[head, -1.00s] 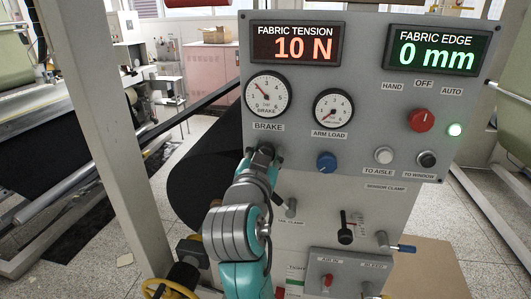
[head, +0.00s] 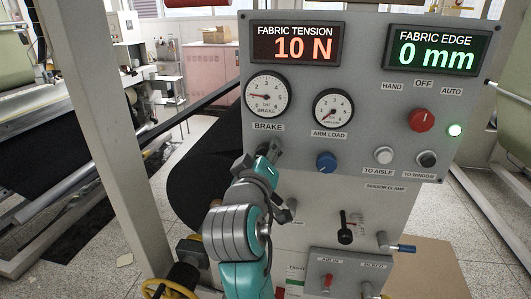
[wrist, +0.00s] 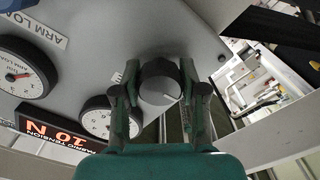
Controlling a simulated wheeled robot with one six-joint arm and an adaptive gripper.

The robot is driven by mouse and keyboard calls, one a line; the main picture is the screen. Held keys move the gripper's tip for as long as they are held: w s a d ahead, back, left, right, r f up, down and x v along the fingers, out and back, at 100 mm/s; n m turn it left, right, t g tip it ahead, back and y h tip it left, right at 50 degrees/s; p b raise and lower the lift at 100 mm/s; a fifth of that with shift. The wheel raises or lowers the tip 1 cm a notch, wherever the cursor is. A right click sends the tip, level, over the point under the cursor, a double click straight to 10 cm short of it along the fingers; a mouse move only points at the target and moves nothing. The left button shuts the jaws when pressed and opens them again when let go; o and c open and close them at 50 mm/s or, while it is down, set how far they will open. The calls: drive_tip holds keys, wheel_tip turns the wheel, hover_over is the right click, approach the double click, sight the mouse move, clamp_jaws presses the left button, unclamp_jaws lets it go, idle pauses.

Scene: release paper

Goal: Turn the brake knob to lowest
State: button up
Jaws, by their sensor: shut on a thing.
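The brake knob (wrist: 160,88) is a dark round knob with a pale grey face, on the grey panel below the BRAKE label. In the wrist view my gripper (wrist: 160,80) has one finger on each side of the knob and is shut on it. In the head view my gripper (head: 270,155) reaches the panel below the label and hides most of the knob. The brake gauge (head: 267,96) has its red needle pointing left, near the low numbers. The gauge also shows partly in the wrist view (wrist: 108,118), behind a finger.
The arm load gauge (head: 333,107) and blue knob (head: 326,162) are to the right. The tension display (head: 297,43) reads 10 N and the fabric edge display (head: 436,49) reads 0 mm. A red selector (head: 421,120) and two push buttons are farther right.

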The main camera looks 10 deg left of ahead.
drive_tip(key=n, duration=0.4)
drive_tip(key=shift+n, duration=0.3)
drive_tip(key=shift+f+n, duration=0.1)
drive_tip(key=shift+n, duration=1.6)
drive_tip(key=o, duration=1.2)
drive_tip(key=shift+c, duration=0.2)
drive_tip(key=shift+s, duration=0.1)
drive_tip(key=s, duration=1.1)
drive_tip(key=shift+s+a, duration=0.2)
drive_tip(key=shift+s, duration=0.2)
